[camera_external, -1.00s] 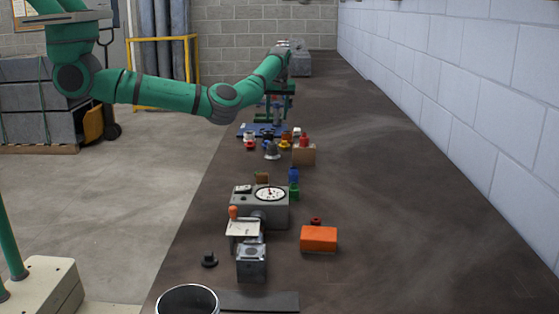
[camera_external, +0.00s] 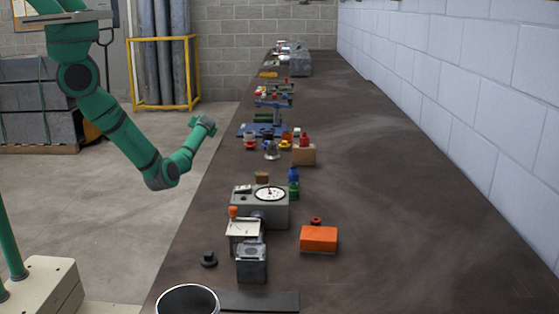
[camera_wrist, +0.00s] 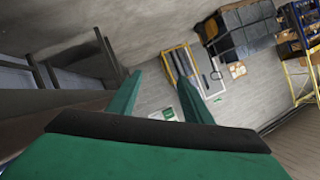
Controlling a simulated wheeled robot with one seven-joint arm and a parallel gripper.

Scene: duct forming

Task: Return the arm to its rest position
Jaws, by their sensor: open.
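My green arm (camera_external: 120,130) hangs left of the bench in the external view, bent low at one joint, with its end raised beside the bench's left edge. The end of the arm (camera_external: 203,124) is small there, and its fingers cannot be made out. In the wrist view my gripper (camera_wrist: 160,77) shows two green fingers spread apart with nothing between them. Beyond the fingers are the floor and a yellow rack, seen at a tilt.
The long dark bench (camera_external: 400,220) carries a grey dial gauge box (camera_external: 262,214), an orange block (camera_external: 319,239) and several small coloured parts. A yellow rail frame (camera_external: 165,104) with grey pipes stands behind my arm. Floor left of the bench is open.

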